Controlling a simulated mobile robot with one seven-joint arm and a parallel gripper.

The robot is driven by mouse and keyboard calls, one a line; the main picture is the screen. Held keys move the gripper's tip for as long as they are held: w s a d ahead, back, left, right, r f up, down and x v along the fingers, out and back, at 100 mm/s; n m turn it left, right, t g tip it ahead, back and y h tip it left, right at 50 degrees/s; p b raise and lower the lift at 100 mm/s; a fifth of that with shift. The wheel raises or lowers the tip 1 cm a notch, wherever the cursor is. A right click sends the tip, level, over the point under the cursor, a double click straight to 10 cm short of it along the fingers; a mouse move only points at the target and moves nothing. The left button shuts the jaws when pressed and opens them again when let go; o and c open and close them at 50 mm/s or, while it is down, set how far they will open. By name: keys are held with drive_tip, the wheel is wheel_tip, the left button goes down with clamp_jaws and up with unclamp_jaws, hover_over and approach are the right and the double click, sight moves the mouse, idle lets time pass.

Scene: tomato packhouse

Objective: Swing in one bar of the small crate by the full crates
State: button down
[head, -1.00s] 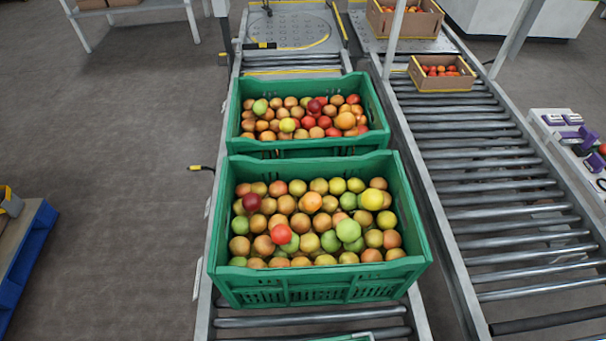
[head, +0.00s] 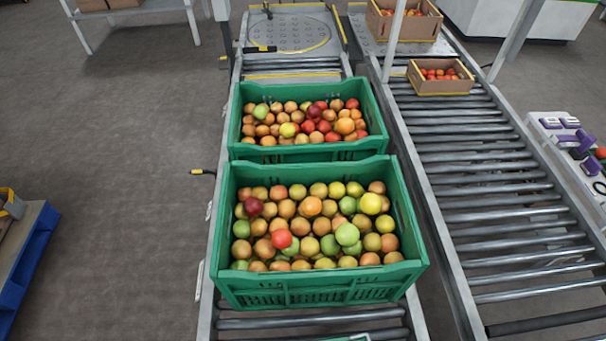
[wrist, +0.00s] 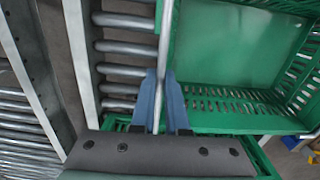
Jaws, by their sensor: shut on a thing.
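In the wrist view, a green small crate (wrist: 238,45) with slotted walls stands on rollers, and the part of its inside that shows is empty. A thin pale metal bar (wrist: 166,30) runs along its left rim. My gripper (wrist: 162,72), with two blue fingers, is shut on this bar, one finger on each side. The bar's far end is outside the frame. In the head view, only a sliver of green rim (head: 368,338) shows at the bottom edge, and my gripper is out of sight.
Two green crates (head: 318,291) (head: 240,103) full of tomatoes stand in line on the left roller conveyor (head: 310,323). A second roller conveyor (head: 490,214) runs on the right, with cardboard boxes (head: 442,87) at its far end. A blue pallet (head: 32,252) lies at left.

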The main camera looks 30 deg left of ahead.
drive_tip(key=shift+s+a+r+p, duration=0.1)
drive_tip(key=shift+a+r+p, duration=0.05)
drive_tip(key=shift+r+p, duration=0.3)
drive_tip(key=shift+s+a+r+p, duration=0.1)
drive_tip(key=shift+s+a+p, duration=0.05)
drive_tip(key=shift+p, duration=0.25)
drive_tip(key=shift+s+a+r, duration=0.1)
drive_tip(key=shift+r, duration=0.05)
idle(0.4)
drive_tip(key=shift+s+a+r+p, duration=0.1)
drive_tip(key=shift+p, duration=0.35)
drive_tip(key=shift+s+a+r+p, duration=0.1)
drive_tip(key=shift+a+r+p, duration=0.05)
drive_tip(key=shift+p, duration=0.15)
drive_tip(key=shift+s+a+r+p, duration=0.1)
drive_tip(key=shift+s+a+p, duration=0.1)
drive_tip(key=shift+p, duration=0.2)
drive_tip(key=shift+a+r, duration=0.1)
